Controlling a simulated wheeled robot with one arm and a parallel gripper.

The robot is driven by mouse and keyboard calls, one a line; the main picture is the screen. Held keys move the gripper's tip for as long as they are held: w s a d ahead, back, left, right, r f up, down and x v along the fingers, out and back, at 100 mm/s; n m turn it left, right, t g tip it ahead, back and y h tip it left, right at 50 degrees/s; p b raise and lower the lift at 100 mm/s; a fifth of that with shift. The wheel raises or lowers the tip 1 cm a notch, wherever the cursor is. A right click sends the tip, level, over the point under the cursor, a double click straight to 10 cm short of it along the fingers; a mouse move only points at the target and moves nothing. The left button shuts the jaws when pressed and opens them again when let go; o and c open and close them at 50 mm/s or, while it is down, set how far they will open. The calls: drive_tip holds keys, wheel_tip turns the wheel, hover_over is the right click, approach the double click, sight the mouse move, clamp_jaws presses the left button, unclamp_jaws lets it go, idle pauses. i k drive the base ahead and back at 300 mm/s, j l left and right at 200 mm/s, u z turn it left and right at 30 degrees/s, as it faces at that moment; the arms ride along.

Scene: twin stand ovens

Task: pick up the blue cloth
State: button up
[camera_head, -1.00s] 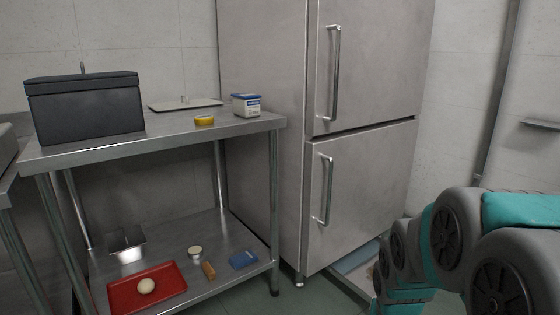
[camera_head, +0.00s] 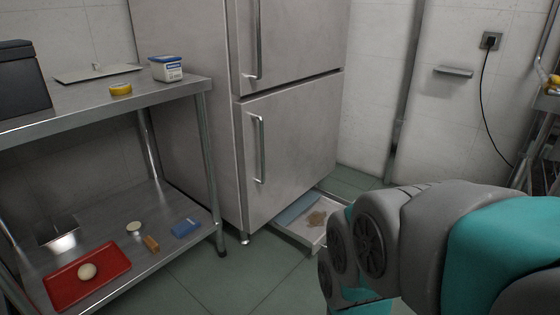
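A small flat blue item (camera_head: 186,228) lies on the lower shelf of the steel table, near its right front corner; it could be a folded cloth, but it is too small to be sure. A pale blue flat piece (camera_head: 297,209) lies along the left side of a shallow tray (camera_head: 304,236) on the floor by the fridge; I cannot tell whether it is cloth. My arm shows at the lower right, but my gripper is out of view.
On the lower shelf (camera_head: 112,220) are a red tray (camera_head: 62,293) with a pale round thing, a brown block (camera_head: 152,244) and a pale disc (camera_head: 134,226). The tall steel fridge (camera_head: 290,130) stands beside the table. Floor (camera_head: 235,280) in front is clear.

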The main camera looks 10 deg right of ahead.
sight(184, 228)
drive_tip(key=z, duration=0.65)
drive_tip(key=u, duration=1.3)
drive_tip(key=z, duration=1.3)
drive_tip(key=u, duration=1.35)
